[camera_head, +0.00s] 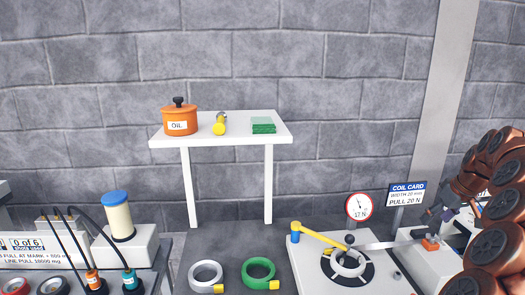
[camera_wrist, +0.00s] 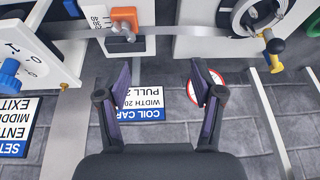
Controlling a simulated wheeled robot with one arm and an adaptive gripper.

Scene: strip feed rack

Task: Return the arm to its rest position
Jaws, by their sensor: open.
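My arm (camera_head: 492,215), with copper-coloured links, fills the right edge of the head view. My gripper (camera_wrist: 160,80) is open in the wrist view, with its two fingers spread wide and nothing between them. In the head view its end is small and partly hidden near the coil card sign. The coil card sign (camera_wrist: 143,103) lies behind the fingers in the wrist view, upside down; in the head view (camera_head: 407,193) it stands upright at the right. I cannot tell how far the fingers are from it.
The round gauge (camera_head: 360,206), metal strip (camera_head: 388,245), orange clamp (camera_head: 430,244) and yellow-handled lever (camera_head: 318,235) are close by at the right. A white table (camera_head: 200,133) holds an oil pot, a yellow tool and green pads. White (camera_head: 205,274) and green (camera_head: 258,270) rings lie at the front.

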